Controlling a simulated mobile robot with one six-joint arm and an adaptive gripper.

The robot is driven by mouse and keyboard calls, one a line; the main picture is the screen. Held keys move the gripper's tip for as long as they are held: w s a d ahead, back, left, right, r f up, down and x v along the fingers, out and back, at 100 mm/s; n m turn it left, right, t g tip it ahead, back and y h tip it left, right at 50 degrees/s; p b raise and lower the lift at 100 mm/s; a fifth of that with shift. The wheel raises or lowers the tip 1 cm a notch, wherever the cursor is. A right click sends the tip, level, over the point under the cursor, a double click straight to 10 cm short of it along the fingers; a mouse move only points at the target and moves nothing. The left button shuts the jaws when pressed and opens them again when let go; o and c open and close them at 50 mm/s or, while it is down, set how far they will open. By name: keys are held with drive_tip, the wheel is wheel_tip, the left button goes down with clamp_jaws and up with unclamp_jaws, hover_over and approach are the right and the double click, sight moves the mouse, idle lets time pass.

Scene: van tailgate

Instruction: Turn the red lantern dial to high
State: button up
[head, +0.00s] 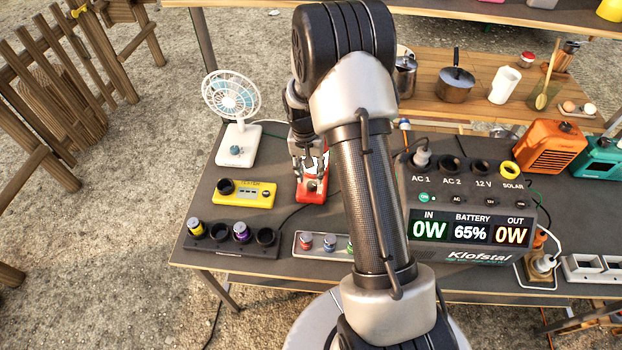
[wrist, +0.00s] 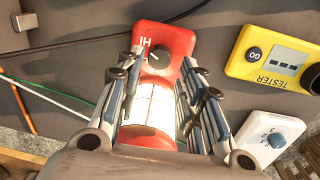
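The red lantern (head: 312,190) stands on the dark table, partly hidden by my arm and gripper in the head view. In the wrist view its red base (wrist: 180,38) carries a small dark dial (wrist: 159,55) with "HI" printed beside it. The dial has a light pointer mark, but I cannot tell its exact setting. The lantern's white lamp body (wrist: 150,101) and red cap show between my fingers. My gripper (wrist: 163,60) is open, its fingers on either side of the lantern and dial. I cannot tell whether they touch it.
A yellow tester (head: 245,193) and a white fan (head: 237,147) stand left of the lantern. The power station (head: 470,205) stands close on the right. A thin dark cable runs near the lantern.

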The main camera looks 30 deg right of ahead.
sight(308, 183)
wheel_tip(308, 183, up, 7)
drive_tip(key=shift+w+a+r, duration=0.15)
drive_tip(key=shift+a+r, duration=0.05)
idle(0.4)
